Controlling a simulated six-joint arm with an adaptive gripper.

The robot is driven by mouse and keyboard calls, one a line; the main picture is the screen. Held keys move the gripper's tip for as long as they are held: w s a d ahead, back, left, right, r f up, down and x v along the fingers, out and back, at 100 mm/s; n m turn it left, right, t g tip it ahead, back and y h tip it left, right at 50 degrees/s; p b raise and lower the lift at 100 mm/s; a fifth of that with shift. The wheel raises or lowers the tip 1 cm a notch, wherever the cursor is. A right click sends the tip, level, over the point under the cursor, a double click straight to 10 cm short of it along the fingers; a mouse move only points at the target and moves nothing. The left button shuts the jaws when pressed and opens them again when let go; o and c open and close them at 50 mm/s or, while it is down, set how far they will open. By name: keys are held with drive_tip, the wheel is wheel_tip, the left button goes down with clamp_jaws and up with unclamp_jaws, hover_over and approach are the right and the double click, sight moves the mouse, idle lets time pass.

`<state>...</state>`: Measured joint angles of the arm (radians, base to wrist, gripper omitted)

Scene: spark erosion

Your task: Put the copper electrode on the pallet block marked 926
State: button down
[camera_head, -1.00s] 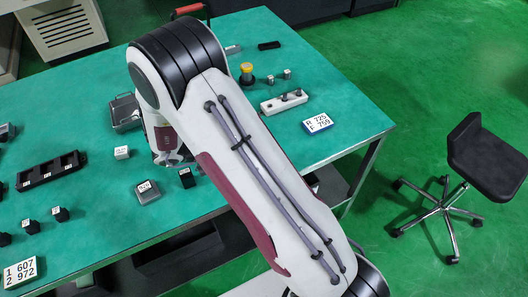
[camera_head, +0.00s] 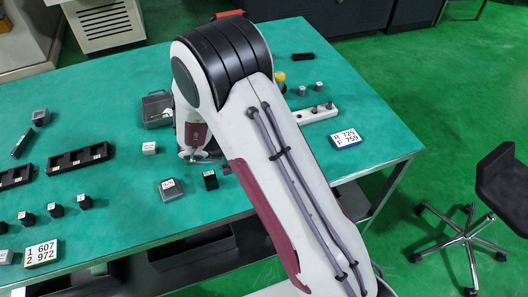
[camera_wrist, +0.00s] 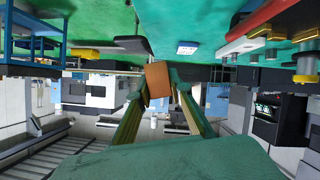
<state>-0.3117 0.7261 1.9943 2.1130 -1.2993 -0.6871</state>
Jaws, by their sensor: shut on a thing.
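My gripper (camera_wrist: 157,72) is shut on a copper-coloured block, the copper electrode (camera_wrist: 157,80), which shows between its fingertips in the wrist view. In the head view my forearm covers much of the gripper's surroundings, and the electrode cannot be made out. Small labelled blocks stand on the green table: a grey one (camera_head: 170,188), a dark one (camera_head: 210,180), a pale one (camera_head: 149,148) and several dark ones at the left, such as this dark block (camera_head: 55,210). Their labels are too small to read, so I cannot tell which is marked 926.
Black slotted holders (camera_head: 77,159) lie at the left of the green table (camera_head: 110,120). A grey case (camera_head: 156,110) stands behind. A white strip with pegs (camera_head: 316,115) and a number plate (camera_head: 345,138) are at the right. Another plate (camera_head: 41,253) lies front left. A black stool (camera_head: 500,185) stands right.

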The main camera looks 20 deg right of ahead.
drive_tip(key=shift+w+a+r, duration=0.1)
drive_tip(key=shift+w+a, duration=0.05)
drive_tip(key=shift+a, duration=0.3)
drive_tip(key=w+a+r+n+t+y, duration=0.25)
drive_tip(key=w+a+n+t, duration=0.2)
drive_tip(key=a, duration=0.45)
drive_tip(key=w+a+r+n+t+y, duration=0.2)
drive_tip(key=w+a+r+n+t, duration=0.3)
drive_tip(key=a, duration=0.4)
drive_tip(key=s+a+f+n+t+y, duration=0.1)
drive_tip(key=a+n+t+y, duration=0.1)
drive_tip(key=a, duration=0.5)
drive_tip(key=s+a+f+n+t+y, duration=0.1)
drive_tip(key=a+f+n+t+y, duration=0.1)
drive_tip(key=a+n+y, duration=0.2)
drive_tip(key=a+y, duration=0.2)
drive_tip(key=a, duration=0.2)
drive_tip(key=shift+f, duration=0.3)
hover_over(168, 184)
drive_tip(key=shift+f, duration=2.9)
